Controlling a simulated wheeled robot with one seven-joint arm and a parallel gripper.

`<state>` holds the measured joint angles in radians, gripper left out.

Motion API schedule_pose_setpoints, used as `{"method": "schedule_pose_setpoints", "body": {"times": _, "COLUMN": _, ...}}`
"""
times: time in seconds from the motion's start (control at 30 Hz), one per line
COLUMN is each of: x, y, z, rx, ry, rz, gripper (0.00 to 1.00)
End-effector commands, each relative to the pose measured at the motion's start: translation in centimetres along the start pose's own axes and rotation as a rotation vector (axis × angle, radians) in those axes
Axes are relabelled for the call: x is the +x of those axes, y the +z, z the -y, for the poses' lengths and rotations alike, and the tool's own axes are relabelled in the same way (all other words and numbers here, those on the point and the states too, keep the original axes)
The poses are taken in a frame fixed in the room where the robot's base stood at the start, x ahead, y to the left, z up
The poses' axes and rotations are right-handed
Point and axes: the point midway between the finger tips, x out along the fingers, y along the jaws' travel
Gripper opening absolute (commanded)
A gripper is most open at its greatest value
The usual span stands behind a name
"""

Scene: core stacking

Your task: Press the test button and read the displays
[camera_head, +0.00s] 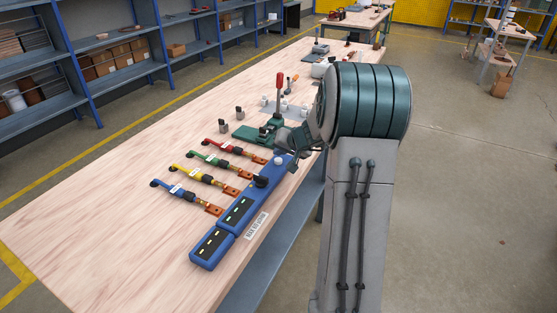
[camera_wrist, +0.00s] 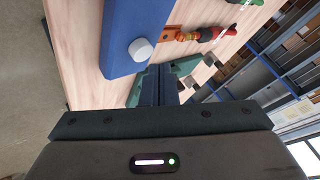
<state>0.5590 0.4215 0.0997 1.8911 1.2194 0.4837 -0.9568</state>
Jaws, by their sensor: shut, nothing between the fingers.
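A long blue test unit (camera_head: 247,197) lies along the table's near edge. A pale round button (camera_head: 278,161) sits at its far end, and a black knob (camera_head: 261,181) is beside it. Two dark display panels show small lit marks: one on the unit (camera_head: 239,210), one on the blue box (camera_head: 208,245) at its near end. The marks are too small to read. In the wrist view the button (camera_wrist: 140,49) is just up and left of my gripper (camera_wrist: 166,70), whose dark fingers are shut and empty, apart from the button. In the head view my arm largely hides the gripper.
Red, green, yellow and blue cables (camera_head: 193,173) end near orange blocks left of the unit. A green fixture with a red-handled lever (camera_head: 279,92) stands beyond. A printed label (camera_head: 256,226) lies at the table edge. The table's left part (camera_head: 110,225) is clear.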

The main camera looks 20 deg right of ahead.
Motion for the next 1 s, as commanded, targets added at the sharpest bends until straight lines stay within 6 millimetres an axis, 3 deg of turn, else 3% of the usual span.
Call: {"method": "schedule_pose_setpoints", "body": {"times": 1.0, "x": 0.65, "y": 0.51, "z": -0.47, "rx": -0.001, "ry": 0.0, "rz": 0.0, "gripper": 0.0}}
